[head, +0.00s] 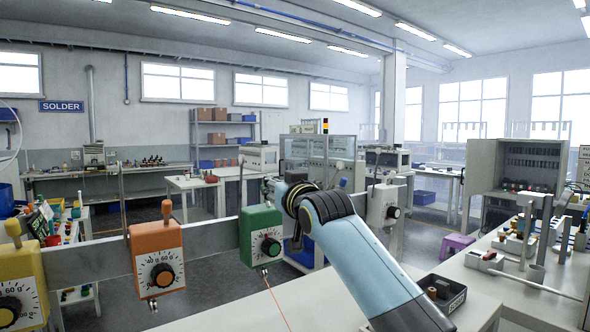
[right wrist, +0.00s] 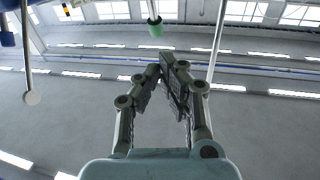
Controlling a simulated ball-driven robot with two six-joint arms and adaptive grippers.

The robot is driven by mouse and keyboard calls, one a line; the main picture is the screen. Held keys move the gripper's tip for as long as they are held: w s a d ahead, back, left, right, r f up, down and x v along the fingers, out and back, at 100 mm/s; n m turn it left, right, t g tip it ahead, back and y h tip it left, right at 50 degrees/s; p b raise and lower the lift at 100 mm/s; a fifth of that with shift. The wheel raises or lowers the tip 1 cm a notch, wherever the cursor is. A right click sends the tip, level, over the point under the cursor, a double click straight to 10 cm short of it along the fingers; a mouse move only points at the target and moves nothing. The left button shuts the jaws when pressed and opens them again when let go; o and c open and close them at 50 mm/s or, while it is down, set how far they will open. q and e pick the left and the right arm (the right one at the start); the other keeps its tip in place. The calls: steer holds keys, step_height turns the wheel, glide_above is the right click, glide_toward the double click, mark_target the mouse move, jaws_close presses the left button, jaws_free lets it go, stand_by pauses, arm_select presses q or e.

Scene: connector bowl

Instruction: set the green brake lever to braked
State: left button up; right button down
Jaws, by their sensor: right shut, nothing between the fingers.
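The green brake box (head: 259,238), with a dial on its front, is mounted on a grey rail left of my right arm in the head view. In the right wrist view a green knob (right wrist: 156,29) on a pale stem is just beyond my fingertips, with a small gap in the picture. I cannot tell whether they touch. My right gripper (head: 270,187) is above the green box in the head view; its closed, empty fingers show in the right wrist view (right wrist: 165,62). The lever's setting cannot be read. My left gripper is not in view.
An orange box (head: 157,258) and a yellow box (head: 18,290) with knobs on top sit left on the rail (head: 210,240). A white box (head: 384,206) is right. Thin upright rods rise along it. A dark tray (head: 440,293) lies on the right table.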

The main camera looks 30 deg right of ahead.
arm_select(q)
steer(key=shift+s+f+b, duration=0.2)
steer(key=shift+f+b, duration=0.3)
steer(key=shift+b, duration=0.15)
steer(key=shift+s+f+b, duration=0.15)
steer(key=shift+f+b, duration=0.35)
steer(key=shift+b, duration=0.1)
arm_select(e)
steer(key=s+r, duration=0.4)
steer(key=s, duration=0.5)
steer(key=shift+a, duration=0.3)
